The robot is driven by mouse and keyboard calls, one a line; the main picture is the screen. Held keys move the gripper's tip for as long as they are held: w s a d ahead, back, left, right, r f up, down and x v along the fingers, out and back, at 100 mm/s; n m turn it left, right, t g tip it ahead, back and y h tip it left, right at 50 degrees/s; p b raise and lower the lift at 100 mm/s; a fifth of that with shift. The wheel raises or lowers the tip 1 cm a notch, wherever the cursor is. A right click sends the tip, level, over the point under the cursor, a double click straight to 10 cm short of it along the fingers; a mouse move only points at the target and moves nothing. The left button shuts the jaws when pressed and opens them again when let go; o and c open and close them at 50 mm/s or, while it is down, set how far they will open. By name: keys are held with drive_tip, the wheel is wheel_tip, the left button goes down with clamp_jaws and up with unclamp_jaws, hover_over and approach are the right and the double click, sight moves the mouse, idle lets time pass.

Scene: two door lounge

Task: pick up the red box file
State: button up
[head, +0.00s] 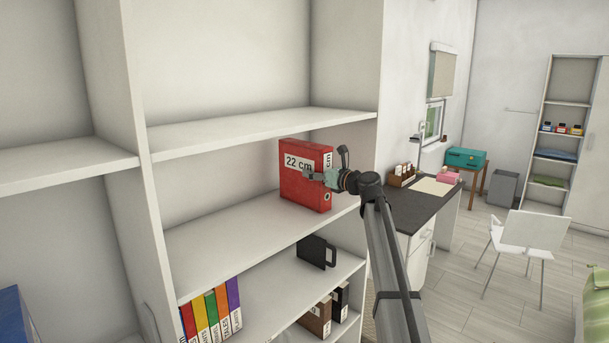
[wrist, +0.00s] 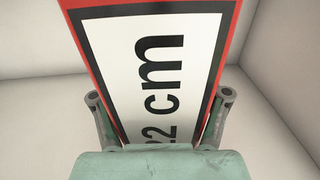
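The red box file (head: 300,187) stands upright on a white shelf in the head view, with "22 cm" labels on its faces. My gripper (head: 324,166) is at its right edge. One finger lies across the labelled face and the other shows to the upper right, against the wall.
The shelf board (head: 225,235) left of the box file is clear, and another shelf (head: 265,130) runs above. Below are a black holder (head: 317,252) and several coloured binders (head: 212,312). A dark-topped desk (head: 420,208) stands to the right.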

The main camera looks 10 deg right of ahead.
drive_tip(key=c, duration=0.4)
drive_tip(key=shift+r, duration=0.2)
drive_tip(key=shift+c, duration=0.3)
